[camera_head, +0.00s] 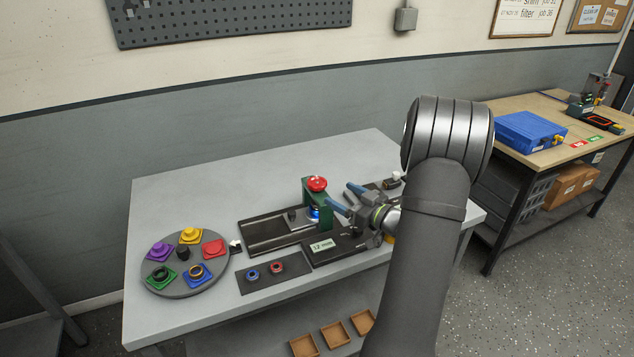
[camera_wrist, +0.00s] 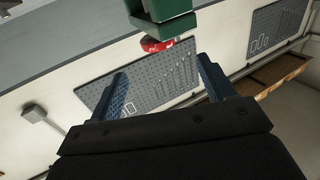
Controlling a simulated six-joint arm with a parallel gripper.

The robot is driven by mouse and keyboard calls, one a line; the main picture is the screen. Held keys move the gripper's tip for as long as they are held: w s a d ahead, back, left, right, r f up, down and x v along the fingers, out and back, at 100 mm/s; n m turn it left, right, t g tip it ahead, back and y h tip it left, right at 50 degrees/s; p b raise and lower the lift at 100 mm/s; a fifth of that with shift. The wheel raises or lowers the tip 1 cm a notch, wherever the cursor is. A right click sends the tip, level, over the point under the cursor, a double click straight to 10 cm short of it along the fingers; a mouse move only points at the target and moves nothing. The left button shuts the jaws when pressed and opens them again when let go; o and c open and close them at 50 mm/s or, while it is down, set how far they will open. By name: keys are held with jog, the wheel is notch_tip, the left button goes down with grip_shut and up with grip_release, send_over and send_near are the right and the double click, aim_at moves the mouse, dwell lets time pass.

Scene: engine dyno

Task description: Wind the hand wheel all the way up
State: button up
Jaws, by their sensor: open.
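The red hand wheel (camera_head: 317,184) sits on top of a green press frame (camera_head: 324,213) on the grey table. In the wrist view the wheel (camera_wrist: 155,45) shows partly, beside the green block (camera_wrist: 165,28), just beyond the space between my fingertips. My gripper (camera_head: 348,199) is to the right of the frame and a little lower than the wheel. Its two blue fingers are spread apart, with nothing between them, and it also shows in the wrist view (camera_wrist: 161,70). I cannot see contact with the wheel.
A round plate (camera_head: 208,285) with several coloured parts stands on the left. A dark mat (camera_head: 260,285) with a blue and a red ring lies in front of the press. Dark fixtures surround the press base. The table's back left is clear.

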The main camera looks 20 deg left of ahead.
aim_at(317, 181)
jog(key=x, duration=1)
jog(key=shift+w+a, duration=0.1)
jog(key=shift+a, duration=0.1)
jog(key=c, duration=1)
